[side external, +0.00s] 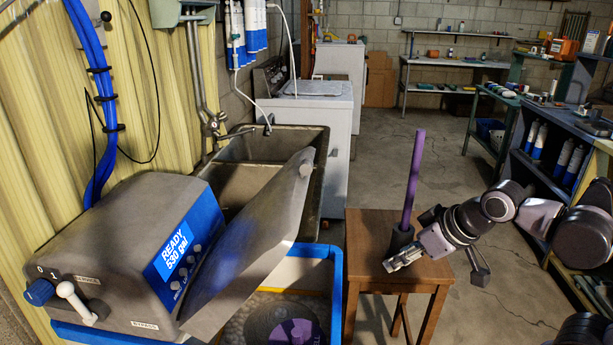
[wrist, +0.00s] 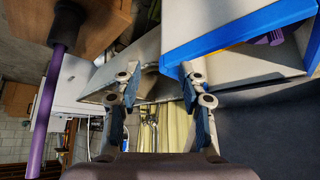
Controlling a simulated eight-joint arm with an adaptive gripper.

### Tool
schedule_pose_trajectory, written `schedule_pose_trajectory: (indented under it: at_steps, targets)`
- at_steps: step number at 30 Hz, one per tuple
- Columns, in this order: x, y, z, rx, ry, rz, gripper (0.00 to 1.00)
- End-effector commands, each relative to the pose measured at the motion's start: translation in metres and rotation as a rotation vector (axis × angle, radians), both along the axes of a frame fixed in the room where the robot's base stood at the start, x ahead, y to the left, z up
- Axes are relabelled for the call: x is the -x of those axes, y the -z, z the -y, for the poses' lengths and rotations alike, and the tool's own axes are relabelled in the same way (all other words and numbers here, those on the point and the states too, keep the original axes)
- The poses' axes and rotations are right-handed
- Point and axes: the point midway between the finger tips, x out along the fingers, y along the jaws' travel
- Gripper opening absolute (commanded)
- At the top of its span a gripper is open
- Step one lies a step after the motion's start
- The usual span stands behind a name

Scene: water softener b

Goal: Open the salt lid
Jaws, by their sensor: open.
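The salt lid (side external: 250,245) is a grey slanted panel standing raised on the water softener, tilted up toward the right. Below it, the blue-rimmed opening (side external: 337,290) shows a dark inside with a round purple part (side external: 292,333). The softener's grey control head (side external: 125,245) has a blue display reading "READY 530 gal". My gripper (side external: 393,264) is to the right of the lid, apart from it, in front of the stool. In the wrist view my gripper (wrist: 160,95) has its two fingers spread with nothing between them. The blue rim (wrist: 235,32) shows at the upper right there.
A wooden stool (side external: 375,235) holds a purple rod in a dark base (side external: 413,180), close to my gripper; the rod is also at left in the wrist view (wrist: 45,120). A metal sink (side external: 255,160) stands behind the lid. Shelves (side external: 560,150) stand at right. Floor between is clear.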

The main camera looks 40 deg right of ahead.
Motion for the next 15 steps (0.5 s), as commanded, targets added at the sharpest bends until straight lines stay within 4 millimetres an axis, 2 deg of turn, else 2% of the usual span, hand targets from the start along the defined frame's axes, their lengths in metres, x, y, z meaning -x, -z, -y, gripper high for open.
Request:
schedule_pose_trajectory:
  at_steps: [4,8,11,15]
  targets:
    - [0.002,0.001,-0.010,-0.051,-0.054,-0.013,0.45]
    - [0.001,-0.006,-0.031,-0.147,-0.173,-0.004,0.45]
    - [-0.002,-0.019,-0.049,-0.226,-0.281,0.042,0.45]
    - [-0.009,-0.048,-0.070,-0.322,-0.425,0.163,0.45]
